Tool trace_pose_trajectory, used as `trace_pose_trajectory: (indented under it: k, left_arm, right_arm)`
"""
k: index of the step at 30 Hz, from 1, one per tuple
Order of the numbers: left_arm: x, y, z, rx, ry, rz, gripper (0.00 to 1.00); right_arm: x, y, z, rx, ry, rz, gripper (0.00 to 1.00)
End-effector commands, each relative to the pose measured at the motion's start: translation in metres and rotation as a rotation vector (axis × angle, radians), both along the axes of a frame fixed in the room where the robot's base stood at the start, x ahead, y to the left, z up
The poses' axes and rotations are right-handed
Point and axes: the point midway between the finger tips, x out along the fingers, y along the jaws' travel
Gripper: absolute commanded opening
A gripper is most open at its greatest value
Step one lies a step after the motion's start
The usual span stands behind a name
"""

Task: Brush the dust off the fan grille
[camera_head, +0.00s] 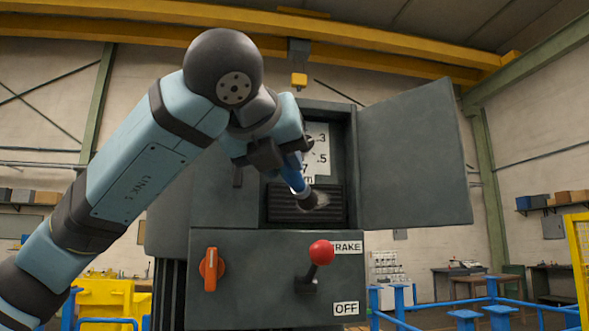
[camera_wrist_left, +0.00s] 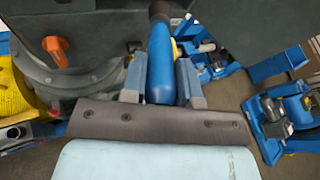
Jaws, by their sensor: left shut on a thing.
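My left gripper (camera_head: 287,158) is shut on the blue handle of a brush (camera_head: 296,177). In the left wrist view the handle (camera_wrist_left: 160,75) sits between the two fingers and points away from me. The brush's dark head (camera_head: 308,201) is in front of the fan grille (camera_head: 280,205), a dark slatted panel inside the open cabinet. It appears at or very near the slats; contact cannot be told. A pale dusty patch (camera_head: 323,199) shows beside the head, on the right part of the grille. The brush and gripper hide part of the grille. My right gripper is not in view.
The grey cabinet's door (camera_head: 415,160) stands open to the right. Below the grille are an orange rotary switch (camera_head: 211,269) and a red-knobbed lever (camera_head: 321,253) by the BRAKE and OFF labels. Blue railings (camera_head: 490,303) stand at the lower right.

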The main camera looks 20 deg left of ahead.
Motion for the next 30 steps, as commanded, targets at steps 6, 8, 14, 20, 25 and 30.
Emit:
trace_pose_trajectory:
  k: [6,8,14,20,25,30]
  left_arm:
    - [0.008,0.006,0.004,0.001,-0.007,0.004,0.04]
    - [0.012,0.009,0.004,0.0,-0.006,0.004,0.04]
    - [0.03,0.022,0.004,-0.001,-0.004,0.004,0.04]
    - [0.044,0.031,0.003,0.0,-0.006,0.002,0.04]
    - [0.048,0.034,0.001,0.0,-0.007,0.002,0.04]
    - [0.049,0.034,0.001,0.0,-0.007,0.002,0.04]
  right_arm:
    - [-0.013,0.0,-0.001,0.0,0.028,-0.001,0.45]
    - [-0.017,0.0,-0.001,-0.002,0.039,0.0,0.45]
    - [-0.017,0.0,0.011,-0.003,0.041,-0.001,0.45]
    - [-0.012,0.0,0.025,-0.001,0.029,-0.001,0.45]
    - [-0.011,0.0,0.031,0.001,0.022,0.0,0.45]
    - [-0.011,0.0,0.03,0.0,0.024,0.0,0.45]
